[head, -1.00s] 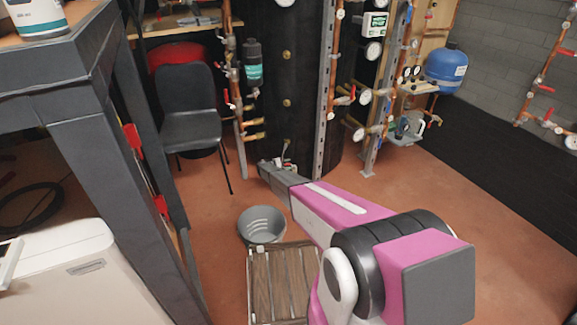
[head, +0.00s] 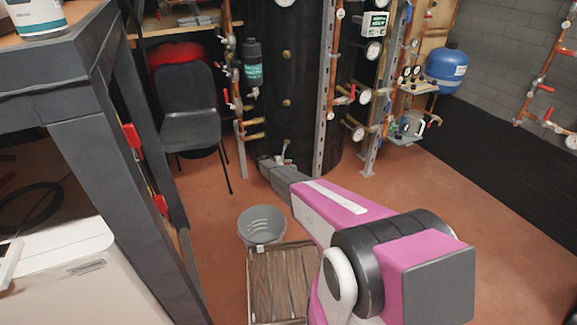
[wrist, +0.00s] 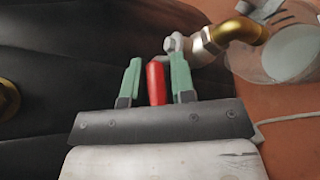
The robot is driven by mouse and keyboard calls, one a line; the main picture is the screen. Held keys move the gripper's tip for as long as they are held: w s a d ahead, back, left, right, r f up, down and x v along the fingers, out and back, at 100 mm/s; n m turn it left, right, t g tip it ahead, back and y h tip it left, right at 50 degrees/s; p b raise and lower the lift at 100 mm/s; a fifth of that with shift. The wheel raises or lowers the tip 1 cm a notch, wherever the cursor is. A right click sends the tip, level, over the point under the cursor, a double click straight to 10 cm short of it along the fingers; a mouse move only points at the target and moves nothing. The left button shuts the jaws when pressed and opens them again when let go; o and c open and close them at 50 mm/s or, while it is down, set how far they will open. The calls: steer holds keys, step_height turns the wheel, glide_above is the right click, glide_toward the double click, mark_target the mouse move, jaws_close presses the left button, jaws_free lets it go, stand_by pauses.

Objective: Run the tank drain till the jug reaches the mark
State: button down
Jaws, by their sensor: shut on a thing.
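The black tank (head: 285,120) stands at the back, and its dark side fills the left of the wrist view. My gripper (wrist: 156,78) is low at the tank's foot, its green fingers on either side of a red lever handle (wrist: 155,84), shut on it. The drain valve's brass elbow outlet (wrist: 243,30) bends to the right, over a clear jug (wrist: 270,68). The jug is partly cut off at the top right and shows dark dashes on its wall. I cannot tell its water level or whether water runs. In the head view my gripper hides most of the drain.
A grey bucket (head: 262,224) and a slatted wooden crate (head: 283,285) are on the floor left of my arm. A black chair (head: 190,110) and copper pipes flank the tank. A dark-framed bench (head: 60,75) stands at left. The floor at right is clear.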

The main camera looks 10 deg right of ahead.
steer(key=shift+w+r+m+g, duration=0.25)
steer(key=shift+w+m+g, duration=0.05)
steer(key=shift+g, duration=0.1)
steer(key=c, duration=1.1)
jaws_free()
steer(key=shift+d, duration=0.1)
steer(key=shift+f, duration=0.15)
steer(key=shift+s, duration=0.1)
steer(key=v, duration=1.1)
